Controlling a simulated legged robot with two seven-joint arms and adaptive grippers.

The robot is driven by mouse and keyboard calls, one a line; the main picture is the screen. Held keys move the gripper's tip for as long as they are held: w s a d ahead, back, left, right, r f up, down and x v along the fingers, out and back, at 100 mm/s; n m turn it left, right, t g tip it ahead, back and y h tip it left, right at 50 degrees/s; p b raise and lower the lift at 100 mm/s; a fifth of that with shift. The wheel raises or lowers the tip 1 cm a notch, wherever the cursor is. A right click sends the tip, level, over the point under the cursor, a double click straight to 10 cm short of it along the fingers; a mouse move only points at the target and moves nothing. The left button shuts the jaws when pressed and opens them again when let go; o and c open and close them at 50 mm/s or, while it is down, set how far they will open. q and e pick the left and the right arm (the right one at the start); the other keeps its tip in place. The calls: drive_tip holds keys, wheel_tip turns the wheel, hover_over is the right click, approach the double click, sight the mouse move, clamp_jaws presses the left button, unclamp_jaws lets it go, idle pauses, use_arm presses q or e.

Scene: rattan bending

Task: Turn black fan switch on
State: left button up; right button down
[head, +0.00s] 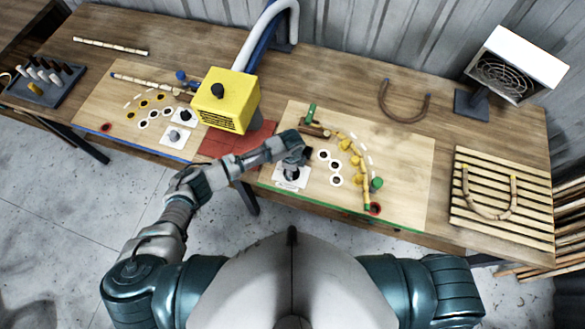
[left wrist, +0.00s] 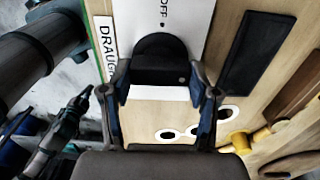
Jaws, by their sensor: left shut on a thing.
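The black fan switch is a round knob (left wrist: 160,60) on a white plate (left wrist: 135,18) with the letters "OFF" and a cut-off label beginning "DRAUG". In the head view the plate (head: 285,184) lies at the front left of the green-edged board, and the knob sits largely under my gripper. My left gripper (left wrist: 163,95) is shut on the knob, one finger on each side of it. In the head view my left gripper (head: 293,168) reaches down over the plate from the left. My right gripper does not show in the head view.
Yellow pegs (head: 357,160), a green peg (head: 376,184) and ringed holes lie right of the switch. A yellow box (head: 225,98) with a hose stands at the back left. A heater (head: 510,68) and a slatted rack (head: 500,220) are at right.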

use_arm(q)
drive_tip(key=shift+w, duration=0.1)
idle(0.5)
drive_tip(key=o, duration=1.2)
drive_tip(key=shift+a, duration=0.1)
drive_tip(key=shift+c, duration=0.2)
drive_tip(key=shift+r, duration=0.25)
wheel_tip(320, 180, up, 11)
drive_tip(key=shift+r, duration=0.2)
